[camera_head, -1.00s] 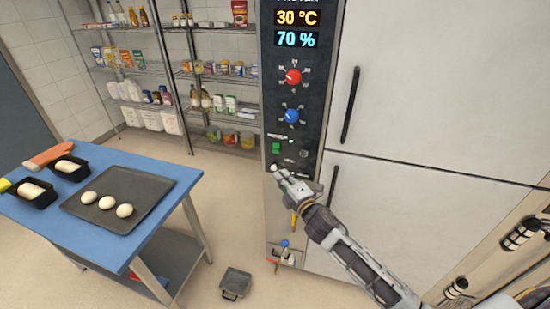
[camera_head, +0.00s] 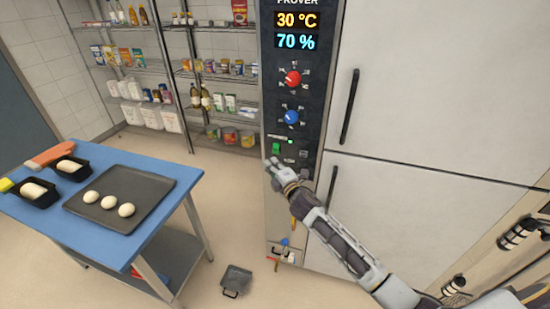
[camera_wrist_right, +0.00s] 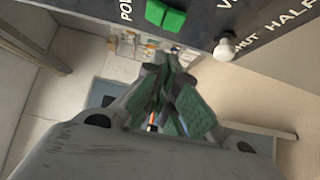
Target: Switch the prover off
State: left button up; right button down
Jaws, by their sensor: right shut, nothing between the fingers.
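The prover (camera_head: 342,30) is a tall cabinet with a dark control panel, showing 30 °C and 70 % on lit displays. Its green power switch (camera_head: 276,147) is low on the panel, with a small green light (camera_head: 290,141) lit beside it. My right gripper (camera_head: 270,165) is shut and empty, just below the green switch. In the right wrist view, the green switch (camera_wrist_right: 166,14) is at the top under partly cut-off "PO" lettering, and the closed fingertips (camera_wrist_right: 168,58) are below it; I cannot tell whether they touch the panel. My left gripper is not in view.
A red knob (camera_head: 293,78) and a blue knob (camera_head: 292,117) are above the switch. A white knob (camera_wrist_right: 224,48) is right of it in the wrist view.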

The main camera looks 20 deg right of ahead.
aim_at(276, 149)
jog(key=shift+w+d+p, duration=0.25)
jog(key=shift+w+d, duration=0.3)
jog(key=shift+w, duration=0.3)
jog(key=shift+w+d+p, duration=0.25)
jog(key=shift+w+d, duration=0.3)
jog(key=shift+w, duration=0.3)
